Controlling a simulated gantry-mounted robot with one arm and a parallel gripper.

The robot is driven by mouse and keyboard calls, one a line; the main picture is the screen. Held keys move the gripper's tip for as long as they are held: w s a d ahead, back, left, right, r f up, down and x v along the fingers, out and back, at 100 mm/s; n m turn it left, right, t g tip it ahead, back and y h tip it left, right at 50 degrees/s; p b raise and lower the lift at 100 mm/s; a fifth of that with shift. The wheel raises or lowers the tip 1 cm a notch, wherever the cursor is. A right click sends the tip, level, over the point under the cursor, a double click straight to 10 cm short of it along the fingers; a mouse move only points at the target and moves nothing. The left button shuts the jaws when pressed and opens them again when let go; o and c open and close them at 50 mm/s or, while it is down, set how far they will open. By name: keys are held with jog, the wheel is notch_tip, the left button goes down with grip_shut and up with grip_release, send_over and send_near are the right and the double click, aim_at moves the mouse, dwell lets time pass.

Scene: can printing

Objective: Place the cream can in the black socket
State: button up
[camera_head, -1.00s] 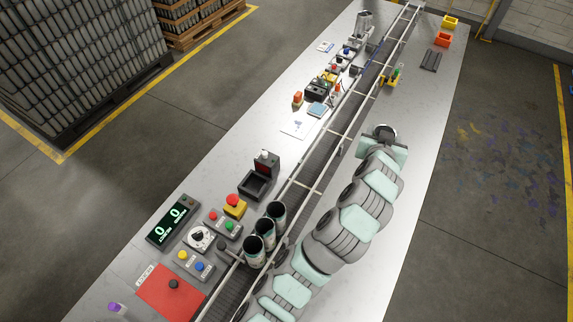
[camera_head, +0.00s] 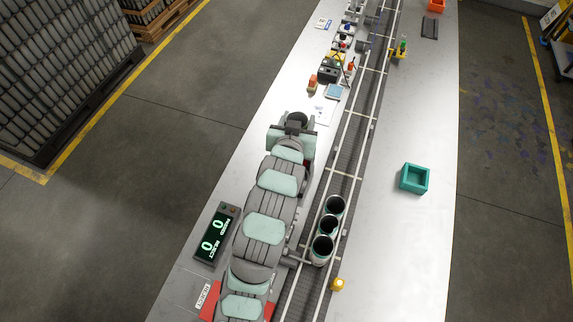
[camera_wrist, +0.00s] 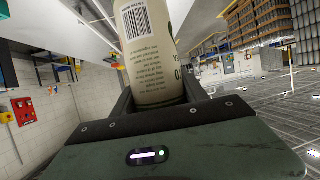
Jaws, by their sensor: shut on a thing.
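The cream can (camera_wrist: 152,60) fills the middle of the wrist view, with a barcode and dark printed text on its side. My gripper (camera_head: 297,120) is shut on it, with one dark finger on each side of the can. In the head view my gripper is over the table left of the conveyor, where the dark round top of the can barely shows. The black socket is not visible now; my arm covers that part of the table.
Three open-topped cans (camera_head: 322,250) stand in a row on the conveyor (camera_head: 347,165), right of my arm. A teal bin (camera_head: 414,190) sits on the clear right side. A counter display (camera_head: 216,233) lies left of my arm. Small devices line the table beyond my gripper.

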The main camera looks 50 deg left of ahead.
notch_tip(320, 180, down, 17)
jog(key=p, duration=0.2)
jog(key=shift+f+p, duration=0.15)
jog(key=shift+p, duration=0.2)
jog(key=shift+f, duration=0.2)
jog(key=o, duration=1.3)
jog(key=shift+r, duration=0.2)
jog(key=b+v, duration=0.2)
jog(key=v, duration=1)
jog(key=shift+d+r, duration=0.1)
